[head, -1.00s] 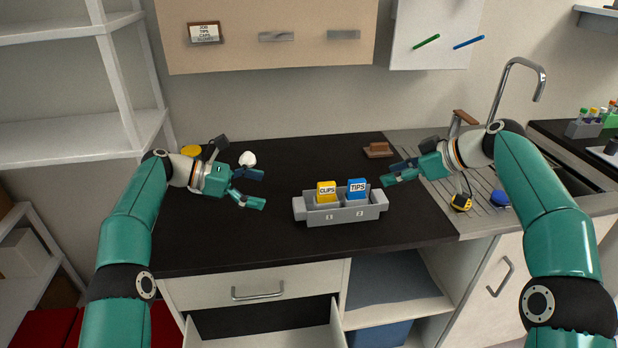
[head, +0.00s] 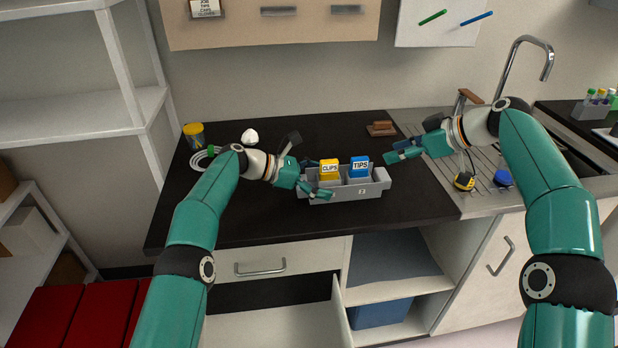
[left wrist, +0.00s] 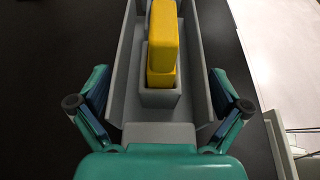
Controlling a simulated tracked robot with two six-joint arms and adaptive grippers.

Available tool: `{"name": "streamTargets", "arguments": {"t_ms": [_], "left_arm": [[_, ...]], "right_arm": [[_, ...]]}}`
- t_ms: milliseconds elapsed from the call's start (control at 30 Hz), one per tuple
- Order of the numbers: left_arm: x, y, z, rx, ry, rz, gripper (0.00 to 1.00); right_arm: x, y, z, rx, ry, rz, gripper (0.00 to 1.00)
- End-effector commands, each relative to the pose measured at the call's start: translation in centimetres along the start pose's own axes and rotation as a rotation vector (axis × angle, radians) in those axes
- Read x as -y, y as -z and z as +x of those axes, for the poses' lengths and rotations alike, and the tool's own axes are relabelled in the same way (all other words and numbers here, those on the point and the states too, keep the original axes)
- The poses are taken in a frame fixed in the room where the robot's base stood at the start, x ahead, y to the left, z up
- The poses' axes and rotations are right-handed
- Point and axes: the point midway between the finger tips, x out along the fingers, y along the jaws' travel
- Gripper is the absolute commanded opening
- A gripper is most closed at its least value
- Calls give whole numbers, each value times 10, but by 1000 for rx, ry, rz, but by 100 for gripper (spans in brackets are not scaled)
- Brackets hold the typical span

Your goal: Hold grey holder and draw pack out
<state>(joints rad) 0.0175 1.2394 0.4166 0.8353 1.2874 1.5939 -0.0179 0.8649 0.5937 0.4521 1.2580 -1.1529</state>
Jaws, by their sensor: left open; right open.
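The grey holder (head: 345,193) stands on the dark counter with two packs upright in it. The yellow CLIPS pack (head: 329,169) is in its left part and the blue TIPS pack (head: 360,167) in its right part. My left gripper (head: 322,182) is open at the holder's left end. In the left wrist view its fingers (left wrist: 158,108) lie on either side of the holder's end (left wrist: 158,135), apart from its walls, with the yellow pack (left wrist: 163,45) ahead. My right gripper (head: 395,157) is open and empty, above and right of the holder.
A brown block (head: 381,129) lies behind the holder. A yellow-lidded jar (head: 194,135), a cable coil and a white item (head: 249,137) are at the back left. The sink drainer (head: 480,170) is at right. A drawer below stands open. The counter in front of the holder is clear.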

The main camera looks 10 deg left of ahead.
Motion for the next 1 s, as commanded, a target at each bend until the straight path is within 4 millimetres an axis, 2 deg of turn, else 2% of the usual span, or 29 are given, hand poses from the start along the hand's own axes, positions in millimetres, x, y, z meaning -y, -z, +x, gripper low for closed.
{"name": "streamTargets", "arguments": {"t_ms": [333,600,633,1000], "left_arm": [[0,0,3,0,-1,0,98],[0,0,2,0,0,-1,53],[0,0,2,0,0,-1,86],[0,1,3,-1,0,-1,25]], "right_arm": [[0,0,0,0,0,0,42],[0,0,0,0,0,0,42],[0,0,0,0,0,0,42],[0,0,0,0,1,0,42]]}}
